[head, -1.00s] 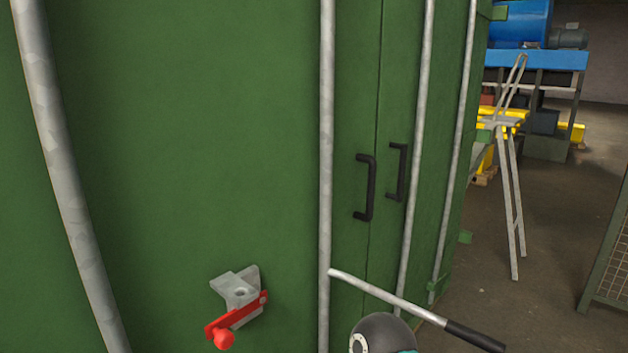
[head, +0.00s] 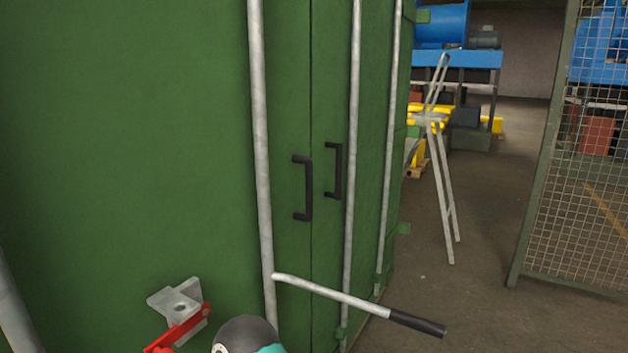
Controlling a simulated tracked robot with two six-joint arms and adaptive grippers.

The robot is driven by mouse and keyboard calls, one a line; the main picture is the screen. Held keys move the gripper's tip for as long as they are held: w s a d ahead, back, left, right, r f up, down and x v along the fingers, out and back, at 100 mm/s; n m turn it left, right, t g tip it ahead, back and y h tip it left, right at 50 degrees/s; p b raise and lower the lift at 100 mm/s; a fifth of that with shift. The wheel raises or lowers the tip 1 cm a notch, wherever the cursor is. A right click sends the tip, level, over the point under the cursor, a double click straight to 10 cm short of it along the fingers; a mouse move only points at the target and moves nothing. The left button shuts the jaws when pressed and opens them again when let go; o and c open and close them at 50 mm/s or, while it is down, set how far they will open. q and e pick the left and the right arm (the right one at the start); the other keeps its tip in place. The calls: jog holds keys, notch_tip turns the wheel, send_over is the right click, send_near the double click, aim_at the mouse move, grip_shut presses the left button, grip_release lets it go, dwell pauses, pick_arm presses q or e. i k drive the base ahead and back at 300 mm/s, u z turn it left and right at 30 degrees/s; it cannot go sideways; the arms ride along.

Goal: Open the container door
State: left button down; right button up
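The green container door (head: 130,150) fills the left of the head view and its two leaves meet at a vertical seam. Two black handles, a left one (head: 308,188) and a right one (head: 337,170), sit on either side of the seam. A grey lever with a black grip (head: 415,322) sticks out to the right from a vertical locking bar (head: 261,150). A grey bracket (head: 180,300) with a red catch (head: 182,328) is on the left leaf. Part of my arm shows at the bottom edge. Neither gripper is in view.
Several grey vertical bars run down the door. A stepladder (head: 440,160) stands on open concrete floor to the right. A wire mesh panel (head: 585,190) stands at the far right. Blue machinery (head: 455,60) and yellow parts are behind the ladder.

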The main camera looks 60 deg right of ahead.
aim_at(128, 199)
jog(key=z, duration=0.1)
jog(key=k, duration=1.15)
jog(key=z, duration=0.6)
jog(key=i, duration=0.8)
jog(key=z, duration=0.05)
